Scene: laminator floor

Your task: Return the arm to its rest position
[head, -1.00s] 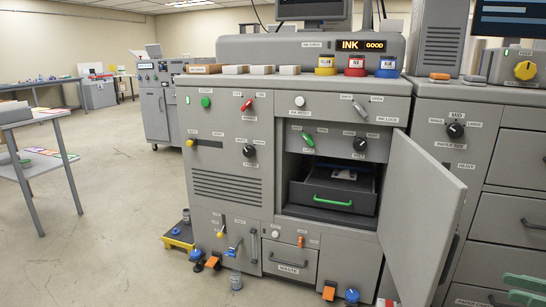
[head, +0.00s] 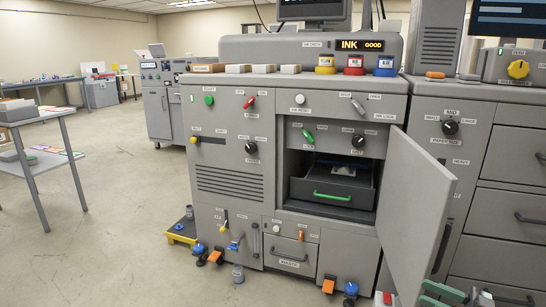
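My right gripper (head: 437,296) shows at the bottom right edge, partly cut off, with its green fingers apart. It is in front of the lower part of the open grey cabinet door (head: 420,215), and I see nothing between the fingers. My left gripper is not in view. The grey press (head: 228,185) stands ahead with its door swung out to the right. Inside its bay is a dark drawer (head: 300,188) with a green handle (head: 332,196).
A cabinet with drawers (head: 520,165) stands close on the right. Orange pedals (head: 215,256) and blue-topped items stick out at the press's foot. A yellow platform (head: 182,236) sits at its left. A table (head: 62,115) is at far left; the floor between is clear.

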